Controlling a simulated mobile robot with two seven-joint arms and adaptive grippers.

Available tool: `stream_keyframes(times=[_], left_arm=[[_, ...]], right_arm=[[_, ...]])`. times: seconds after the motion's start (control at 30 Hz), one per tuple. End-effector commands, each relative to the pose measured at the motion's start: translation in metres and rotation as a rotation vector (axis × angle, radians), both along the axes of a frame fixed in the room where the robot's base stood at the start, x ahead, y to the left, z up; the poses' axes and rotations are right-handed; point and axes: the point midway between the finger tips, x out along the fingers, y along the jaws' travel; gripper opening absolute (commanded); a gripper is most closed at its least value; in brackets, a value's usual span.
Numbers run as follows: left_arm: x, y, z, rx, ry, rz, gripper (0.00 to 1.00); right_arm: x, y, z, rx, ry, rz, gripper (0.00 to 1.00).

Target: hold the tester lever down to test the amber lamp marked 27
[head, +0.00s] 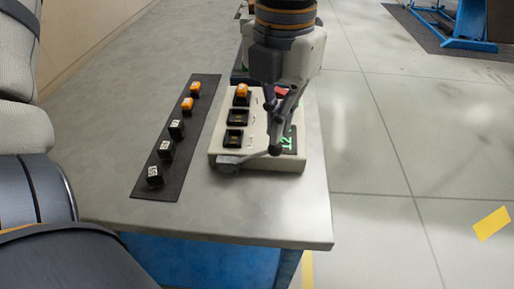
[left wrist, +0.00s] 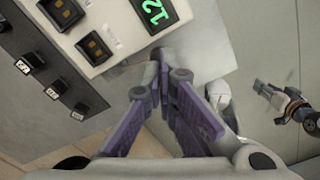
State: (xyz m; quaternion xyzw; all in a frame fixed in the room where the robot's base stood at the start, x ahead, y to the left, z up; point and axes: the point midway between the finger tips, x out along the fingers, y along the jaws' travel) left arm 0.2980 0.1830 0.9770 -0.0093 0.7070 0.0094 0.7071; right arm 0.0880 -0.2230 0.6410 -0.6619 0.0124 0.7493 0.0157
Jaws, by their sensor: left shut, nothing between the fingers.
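The cream tester box (head: 228,143) stands on the grey bench. Its green display (head: 288,139) reads 12 and also shows in the left wrist view (left wrist: 153,10). An amber lamp (head: 241,91) sits in the far socket; its mark is not readable. The other two sockets look empty. The lever (head: 250,155) runs along the near side of the box, with a dark ball end. My left gripper (head: 276,146) is shut and empty, fingers down at the ball end; I cannot tell whether they touch. My right gripper (left wrist: 263,88) appears far off in the left wrist view, its fingers too small to judge.
A dark strip (head: 145,190) left of the box holds two amber lamps (head: 191,98) and several dark blocks with white labels (head: 165,150). A red part (head: 281,92) shows partly behind my gripper. The bench's near end (head: 230,215) is clear.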

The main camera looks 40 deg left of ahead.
Motion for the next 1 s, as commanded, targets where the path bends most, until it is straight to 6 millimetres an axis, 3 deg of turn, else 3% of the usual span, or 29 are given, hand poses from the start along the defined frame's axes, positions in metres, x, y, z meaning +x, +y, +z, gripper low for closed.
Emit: stream_keyframes(times=[1.0], left_arm=[[0.000, 0.000, -0.021, 0.001, 0.002, 0.000, 0.00]], right_arm=[[0.000, 0.000, 0.000, 0.000, 0.000, 0.000, 0.40]])
